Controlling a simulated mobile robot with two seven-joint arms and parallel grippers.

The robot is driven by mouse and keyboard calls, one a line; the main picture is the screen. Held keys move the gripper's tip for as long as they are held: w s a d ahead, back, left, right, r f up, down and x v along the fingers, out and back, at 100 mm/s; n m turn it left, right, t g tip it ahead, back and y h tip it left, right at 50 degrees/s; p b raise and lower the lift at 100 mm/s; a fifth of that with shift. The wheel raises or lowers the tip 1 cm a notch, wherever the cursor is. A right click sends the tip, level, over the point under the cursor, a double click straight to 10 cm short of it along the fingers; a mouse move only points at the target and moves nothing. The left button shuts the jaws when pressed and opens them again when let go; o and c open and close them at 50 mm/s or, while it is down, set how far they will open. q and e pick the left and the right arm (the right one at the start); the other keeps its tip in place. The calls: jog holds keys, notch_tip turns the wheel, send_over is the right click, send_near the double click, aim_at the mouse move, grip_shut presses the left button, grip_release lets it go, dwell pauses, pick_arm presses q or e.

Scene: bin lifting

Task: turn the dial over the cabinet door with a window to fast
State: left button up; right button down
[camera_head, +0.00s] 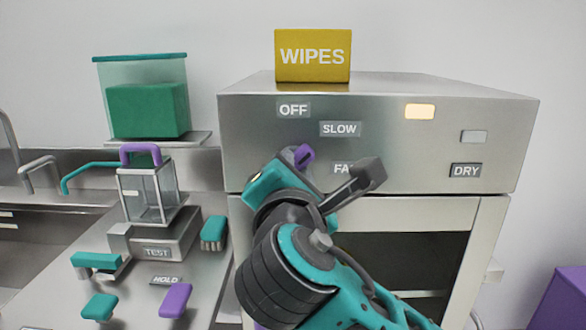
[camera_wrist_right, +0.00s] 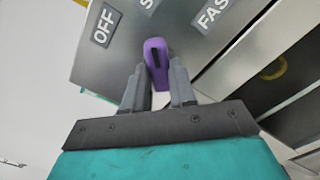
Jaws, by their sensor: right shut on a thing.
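The purple dial (camera_head: 304,153) is on the steel front panel of the cabinet, over the door with a dark window (camera_head: 400,262). The labels OFF (camera_head: 293,110), SLOW (camera_head: 340,129) and FAST (camera_head: 342,169) stand around it; FAST is partly hidden by my arm. My right gripper (camera_head: 292,166) is at the dial. In the right wrist view its two fingers (camera_wrist_right: 160,82) are shut on the dial (camera_wrist_right: 157,62), one on each side. A black mark shows on the dial's face. Which label it points to I cannot tell. My left gripper is not in view.
A yellow WIPES box (camera_head: 312,56) stands on the cabinet. A lit lamp (camera_head: 419,111) and a DRY label (camera_head: 466,170) are on the panel's right. At left stand a clear tank with green contents (camera_head: 147,105) and a glass-sided basket (camera_head: 146,194).

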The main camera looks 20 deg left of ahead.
jog(key=m+p, duration=0.1)
jog(key=m, duration=0.9)
jog(key=shift+m, duration=0.3)
jog(key=shift+f+m, duration=0.1)
jog(key=shift+m, duration=0.2)
jog(key=c, duration=0.9)
grip_release()
